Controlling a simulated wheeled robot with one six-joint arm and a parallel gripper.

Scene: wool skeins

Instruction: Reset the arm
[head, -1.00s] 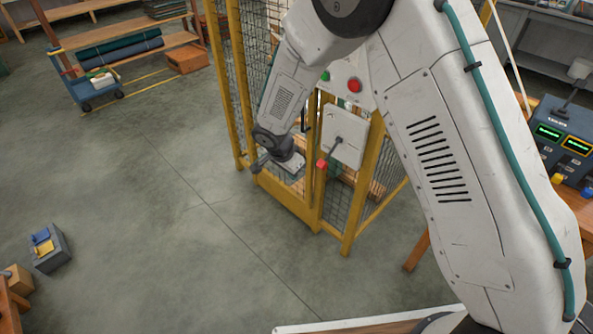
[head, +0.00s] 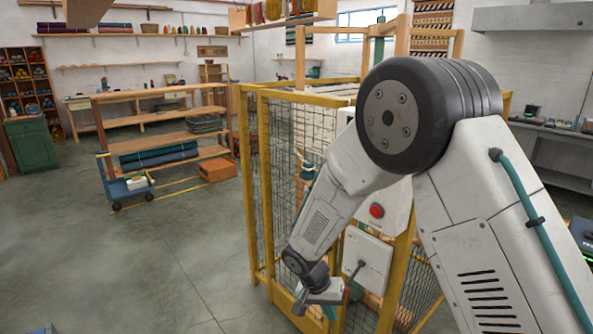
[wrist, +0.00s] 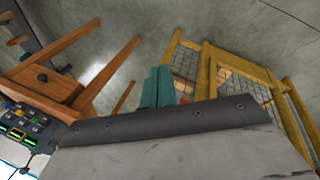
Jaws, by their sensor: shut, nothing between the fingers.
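My gripper (head: 328,312) hangs low at the end of my white arm, in front of the yellow-framed mesh cage in the head view. In the wrist view its teal fingers (wrist: 157,86) are together and hold nothing. Part of the gripper is small and hard to make out in the head view. My arm is bent, with its dark elbow joint high and the forearm sloping down to the left.
The yellow cage (head: 262,190) stands close behind my gripper, with a red button (head: 376,210) on a white box. A wooden stool (wrist: 65,75) and a control panel (wrist: 22,125) show in the wrist view. Open floor (head: 150,270) lies to the left.

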